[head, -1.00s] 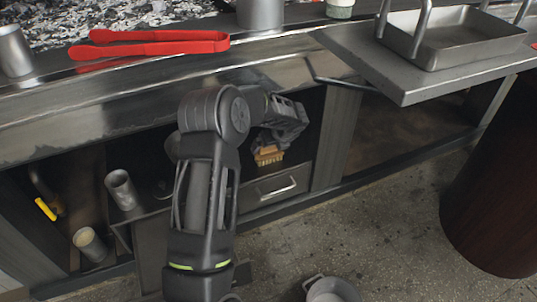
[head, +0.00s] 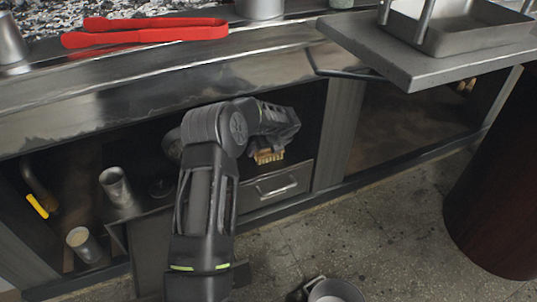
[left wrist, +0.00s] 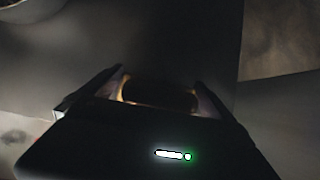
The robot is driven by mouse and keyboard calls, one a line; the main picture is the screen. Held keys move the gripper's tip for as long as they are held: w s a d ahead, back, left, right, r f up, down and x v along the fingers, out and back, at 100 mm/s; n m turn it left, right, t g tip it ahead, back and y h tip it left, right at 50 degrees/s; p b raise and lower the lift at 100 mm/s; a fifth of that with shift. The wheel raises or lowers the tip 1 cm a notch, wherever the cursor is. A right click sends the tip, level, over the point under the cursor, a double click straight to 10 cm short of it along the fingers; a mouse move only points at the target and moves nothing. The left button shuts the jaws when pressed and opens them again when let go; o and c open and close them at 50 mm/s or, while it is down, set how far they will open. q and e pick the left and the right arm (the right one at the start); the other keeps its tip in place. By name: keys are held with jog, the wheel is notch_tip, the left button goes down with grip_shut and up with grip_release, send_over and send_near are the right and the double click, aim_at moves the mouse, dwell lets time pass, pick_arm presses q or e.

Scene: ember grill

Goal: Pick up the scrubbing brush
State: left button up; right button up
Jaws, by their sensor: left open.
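The scrubbing brush (head: 268,157) is on the shelf inside the counter, above a drawer. In the head view its pale bristles show below my left gripper, and its upper part is hidden behind the gripper. In the dark left wrist view the brush (left wrist: 158,94) shows as a dim brown shape with lit edges between the two fingers. My left gripper (left wrist: 160,84) is open, with a finger on each side of the brush. Whether the fingers touch it cannot be told. My right gripper is not in view.
The metal counter edge (head: 120,98) overhangs the shelf. Metal cups (head: 116,186) and a yellow-handled tool (head: 38,206) are in the left compartment. Red tongs (head: 150,30) lie on top. A side shelf (head: 410,74) juts out at right. A pot (head: 334,291) is on the floor.

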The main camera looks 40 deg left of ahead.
pick_arm(q)
jog(key=shift+r, duration=0.1)
jog(key=shift+c, duration=0.3)
jog(key=c, duration=1.1)
